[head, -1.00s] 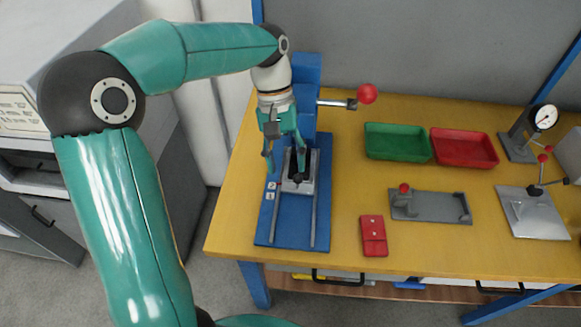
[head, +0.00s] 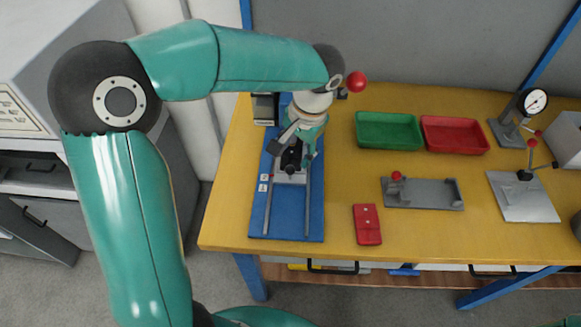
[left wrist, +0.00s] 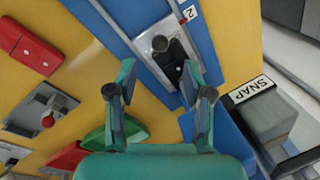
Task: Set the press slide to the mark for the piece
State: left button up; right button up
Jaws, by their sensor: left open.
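The press has a blue base (head: 262,215) with two rails and small number labels on its left side. Its grey slide (head: 284,178), carrying a black part (head: 291,161), sits toward the back of the rails. In the left wrist view, the slide (left wrist: 152,42) lies beyond the fingertips, beside a label "2" (left wrist: 190,13). My left gripper (head: 297,155) is over the slide. It is open in the left wrist view (left wrist: 160,82), with nothing clearly between its fingers; I cannot tell whether it touches the black part. My right gripper is not in view.
A red block (head: 367,225), a grey fixture (head: 425,193), a green tray (head: 388,132) and a red tray (head: 455,135) lie right of the press. A red ball handle (head: 357,82) sticks out beside my left wrist.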

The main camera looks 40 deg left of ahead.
aim_at(291, 168)
pick_arm(q)
jog(key=f, duration=0.2)
jog(key=a+f, duration=0.1)
jog(key=f, duration=0.4)
jog(key=shift+a+f, duration=0.3)
jog(key=shift+f, duration=0.05)
grip_shut()
